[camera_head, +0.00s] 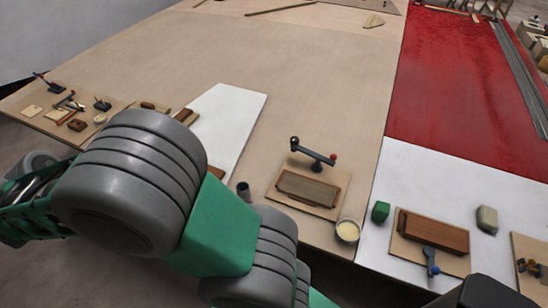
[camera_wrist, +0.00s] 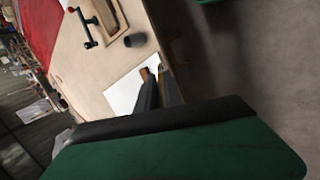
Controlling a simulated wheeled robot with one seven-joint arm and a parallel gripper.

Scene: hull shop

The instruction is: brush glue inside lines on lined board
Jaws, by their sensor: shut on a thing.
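My gripper (camera_wrist: 160,92) shows in the wrist view, its dark fingers shut on a slim thing with a brown, wood-coloured end (camera_wrist: 147,74). Whether this is a brush I cannot tell; the fingers hide most of it. In the head view my arm hides the gripper. A tan board (camera_head: 281,199) near the table's front edge carries a brown-framed wooden piece (camera_head: 308,189); it also shows at the top of the wrist view (camera_wrist: 119,22). I cannot make out lines on it. A small round pot of cream-coloured stuff (camera_head: 347,231), perhaps glue, stands right of it.
A dark cup (camera_head: 243,191) stands left of the tan board, and a clamp-like tool (camera_head: 314,154) behind it. A white panel (camera_head: 235,115) lies further left. Blocks (camera_head: 433,232) and a green piece (camera_head: 380,211) sit on the right white area. The table's middle is clear.

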